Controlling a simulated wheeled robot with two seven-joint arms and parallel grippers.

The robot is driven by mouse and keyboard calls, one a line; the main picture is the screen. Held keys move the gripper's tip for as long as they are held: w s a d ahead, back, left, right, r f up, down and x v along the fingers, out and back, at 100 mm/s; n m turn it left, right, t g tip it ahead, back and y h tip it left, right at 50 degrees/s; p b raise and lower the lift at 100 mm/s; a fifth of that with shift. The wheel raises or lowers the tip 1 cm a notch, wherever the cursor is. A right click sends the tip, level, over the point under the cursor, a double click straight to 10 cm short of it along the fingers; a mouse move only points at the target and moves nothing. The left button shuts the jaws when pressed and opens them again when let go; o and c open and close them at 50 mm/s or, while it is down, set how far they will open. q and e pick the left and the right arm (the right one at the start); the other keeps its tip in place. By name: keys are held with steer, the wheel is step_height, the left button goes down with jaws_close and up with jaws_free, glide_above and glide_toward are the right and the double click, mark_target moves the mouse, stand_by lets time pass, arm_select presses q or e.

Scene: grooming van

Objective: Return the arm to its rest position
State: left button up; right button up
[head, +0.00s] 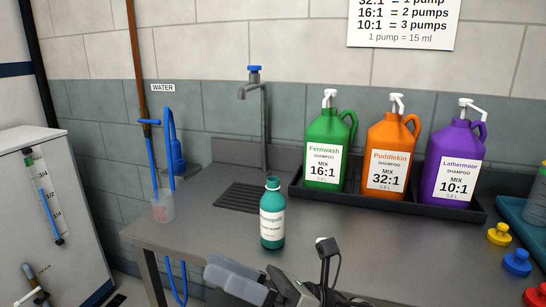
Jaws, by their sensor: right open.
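My right gripper (272,280) is at the bottom middle, partly cut off by the frame's lower edge. It is open, and I see nothing held in it. A teal bottle (272,228) with a white label stands upright on the grey counter (390,245), just beyond the gripper in the picture. A gap between bottle and gripper is hard to judge from this angle. My left gripper is not in view.
A black tray (400,206) holds green (326,128), orange (389,133) and purple (459,138) pump jugs. A tap (263,125) stands over a drain grid (240,198). A clear cup (163,207) stands at left. Coloured knobbed pieces (516,262) lie at right.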

steer(key=w+d+f+m+t+h, duration=0.2)
steer(key=d+f+m+t+h, duration=0.5)
steer(key=m, duration=0.8)
steer(key=w+d+f+m+t+h, duration=0.2)
steer(key=d+f+m+t+h, duration=0.3)
steer(key=m+t, duration=0.65)
steer(key=s+d+f+m+g+h, duration=0.3)
steer(key=s+f+m+g+h, duration=0.1)
steer(key=f+m, duration=0.4)
steer(key=s+d+f+m+g+h, duration=0.4)
steer(key=s+f+m+g, duration=0.2)
steer(key=f, duration=0.5)
steer(key=s+m, duration=0.2)
steer(key=m, duration=0.1)
steer(key=shift+d+f, duration=0.2)
steer(key=shift+d, duration=0.05)
